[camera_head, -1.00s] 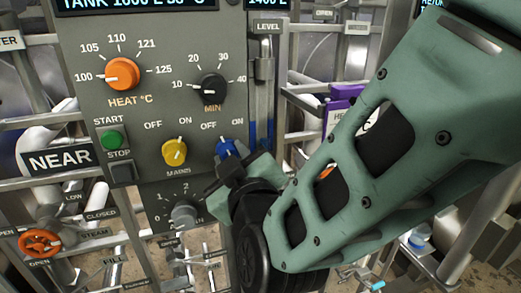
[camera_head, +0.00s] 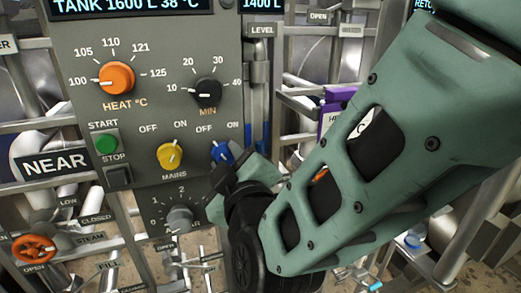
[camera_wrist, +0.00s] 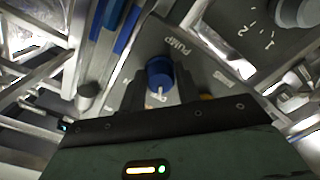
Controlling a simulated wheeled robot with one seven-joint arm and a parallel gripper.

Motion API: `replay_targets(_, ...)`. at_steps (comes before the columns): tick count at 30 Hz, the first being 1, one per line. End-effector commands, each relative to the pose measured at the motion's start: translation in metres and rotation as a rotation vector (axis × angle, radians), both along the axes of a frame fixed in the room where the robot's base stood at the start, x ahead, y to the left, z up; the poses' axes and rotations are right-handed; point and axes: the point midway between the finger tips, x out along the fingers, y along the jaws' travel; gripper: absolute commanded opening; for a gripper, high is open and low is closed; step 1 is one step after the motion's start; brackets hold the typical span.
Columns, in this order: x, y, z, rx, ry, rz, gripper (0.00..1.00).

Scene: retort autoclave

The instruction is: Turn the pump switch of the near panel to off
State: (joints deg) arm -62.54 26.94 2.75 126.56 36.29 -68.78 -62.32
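The near panel (camera_head: 135,125) is grey, with a NEAR label at its left. Its blue pump switch (camera_head: 221,152) sits at the lower right, under the words OFF and ON. My gripper (camera_head: 223,173) is just below and in front of this switch and hides its lower part and its label. In the wrist view the blue switch (camera_wrist: 160,70) lies between the two dark fingers of my gripper (camera_wrist: 160,95), beside the word PUMP. The fingers are apart, with the switch between their tips; I cannot tell if they touch it. The switch's exact pointing is unclear.
The yellow mains switch (camera_head: 170,156) is close left of the pump switch. A grey knob (camera_head: 180,218) is below. The orange heat knob (camera_head: 116,78) and black minute knob (camera_head: 208,91) are above. Pipes and a blue-filled level tube (camera_head: 258,135) stand to the right.

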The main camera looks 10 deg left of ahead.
Motion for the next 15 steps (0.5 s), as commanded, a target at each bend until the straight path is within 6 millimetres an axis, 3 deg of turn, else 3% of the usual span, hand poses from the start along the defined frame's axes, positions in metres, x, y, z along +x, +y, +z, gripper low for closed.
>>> replay_targets(2,0.0,0.0,0.0,0.0,0.001,0.001,0.52)
replay_targets(11,-0.001,0.0,0.0,0.001,0.001,0.0,0.52)
replay_targets(15,-0.012,-0.006,-0.001,0.003,0.001,0.002,0.52)
